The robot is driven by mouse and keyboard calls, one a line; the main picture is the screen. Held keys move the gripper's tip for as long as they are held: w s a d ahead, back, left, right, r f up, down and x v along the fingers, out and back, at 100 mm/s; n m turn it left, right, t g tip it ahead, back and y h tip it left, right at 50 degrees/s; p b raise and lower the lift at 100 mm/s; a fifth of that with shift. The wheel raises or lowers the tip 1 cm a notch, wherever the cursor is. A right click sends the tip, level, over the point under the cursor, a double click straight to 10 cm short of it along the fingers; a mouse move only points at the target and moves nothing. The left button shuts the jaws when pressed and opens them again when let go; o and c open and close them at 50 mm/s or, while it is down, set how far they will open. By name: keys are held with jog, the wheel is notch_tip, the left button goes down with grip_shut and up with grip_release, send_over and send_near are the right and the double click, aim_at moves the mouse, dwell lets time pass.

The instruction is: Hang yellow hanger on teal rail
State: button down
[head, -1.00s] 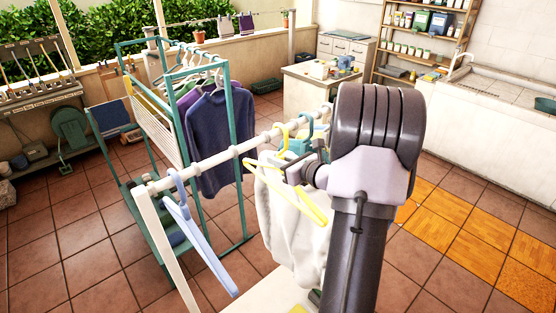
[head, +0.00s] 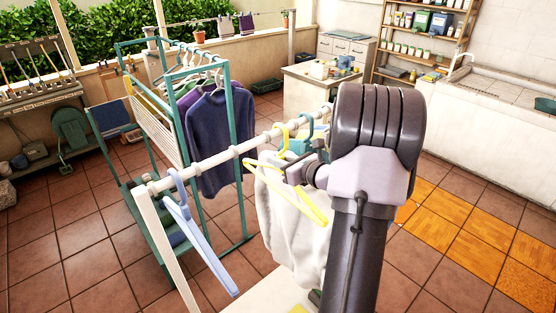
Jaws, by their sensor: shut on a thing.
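The yellow hanger (head: 316,209) is near the middle of the head view, in front of a white rail (head: 215,158). A yellow hook rises beside that rail; I cannot tell if it rests on it. My gripper (head: 291,170) is shut on the hanger near its upper part, with the fingers partly hidden by the wrist. The teal rail (head: 186,48) is the top of a teal rack further back on the left. Several hangers with dark garments hang from it.
A light blue hanger (head: 205,245) hangs at the near end of the white rail. A white garment (head: 290,240) hangs behind the yellow hanger, near a teal hanger (head: 308,124). A purple-blue sweater (head: 220,140) hangs on the teal rack. Tiled floor (head: 75,260) is clear at left.

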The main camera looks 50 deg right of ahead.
jog(key=shift+r, duration=0.1)
jog(key=shift+r+p, duration=1)
jog(key=shift+r, duration=0.45)
jog(key=shift+s+f, duration=0.1)
jog(key=shift+s, duration=0.15)
jog(key=f+v, duration=0.3)
jog(key=v, duration=1.4)
jog(key=s+f+v, duration=0.1)
jog(key=f+v, duration=0.3)
jog(key=v, duration=1.3)
jog(key=shift+s+a, duration=0.3)
jog(key=shift+s, duration=0.4)
